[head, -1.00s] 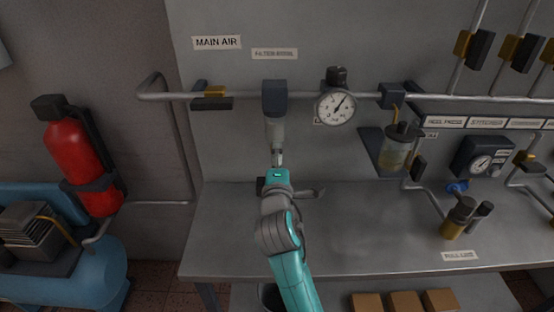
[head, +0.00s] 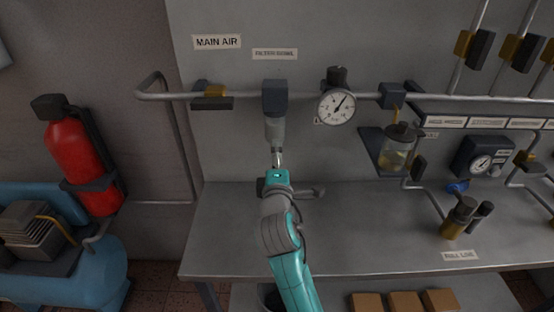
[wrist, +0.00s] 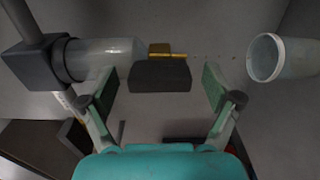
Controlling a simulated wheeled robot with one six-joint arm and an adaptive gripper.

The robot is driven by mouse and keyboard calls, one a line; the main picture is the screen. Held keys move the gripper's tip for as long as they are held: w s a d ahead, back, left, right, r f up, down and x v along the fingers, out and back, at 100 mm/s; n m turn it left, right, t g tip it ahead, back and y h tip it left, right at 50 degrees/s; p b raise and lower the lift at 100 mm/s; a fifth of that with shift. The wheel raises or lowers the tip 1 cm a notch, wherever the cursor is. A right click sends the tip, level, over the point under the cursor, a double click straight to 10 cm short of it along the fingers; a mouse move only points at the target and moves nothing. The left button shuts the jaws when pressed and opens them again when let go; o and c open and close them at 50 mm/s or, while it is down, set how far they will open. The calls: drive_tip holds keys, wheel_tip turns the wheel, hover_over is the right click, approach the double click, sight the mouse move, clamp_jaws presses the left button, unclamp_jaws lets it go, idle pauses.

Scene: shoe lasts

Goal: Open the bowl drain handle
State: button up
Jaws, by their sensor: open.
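The filter bowl (head: 275,130) hangs from a dark block (head: 275,97) on the main pipe; its translucent body also shows at left in the wrist view (wrist: 105,57). Beyond the bowl's end, a brass drain valve (wrist: 167,50) carries a dark, block-shaped handle (wrist: 160,76). My gripper (wrist: 160,88) is open, with one finger on each side of the handle and visible gaps to both. In the head view my gripper (head: 278,165) is just below the bowl and hides most of the drain.
A pale bucket (wrist: 266,58) shows at right in the wrist view. A grey bench (head: 380,225) lies below the pipe, mostly clear around my arm. A pressure gauge (head: 337,106) and lubricator (head: 397,150) are to the right. A main air valve (head: 212,95) is to the left.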

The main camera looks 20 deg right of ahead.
drive_tip(key=v, duration=1.1)
drive_tip(key=shift+s, duration=0.35)
drive_tip(key=shift+a, duration=0.15)
drive_tip(key=s+f+y, duration=0.1)
drive_tip(key=s+f, duration=0.1)
drive_tip(key=f, duration=0.1)
drive_tip(key=s+f+y, duration=0.1)
drive_tip(key=s+f, duration=0.1)
drive_tip(key=f, duration=0.2)
drive_tip(key=s+f+y, duration=0.1)
drive_tip(key=s+f, duration=0.2)
drive_tip(key=f, duration=0.1)
drive_tip(key=shift+s+d+m+g, duration=0.1)
drive_tip(key=shift+d+m+g, duration=0.2)
drive_tip(key=shift+d+m, duration=0.1)
drive_tip(key=s+f+m+y, duration=0.3)
drive_tip(key=s+f, duration=0.5)
drive_tip(key=s, duration=0.4)
drive_tip(key=s+d+m+g, duration=0.1)
drive_tip(key=s+m, duration=0.9)
drive_tip(key=s, duration=1.2)
drive_tip(key=shift+s+d+r+m+g, duration=0.15)
drive_tip(key=shift+d+r+m+g, duration=0.3)
drive_tip(key=shift+d, duration=0.4)
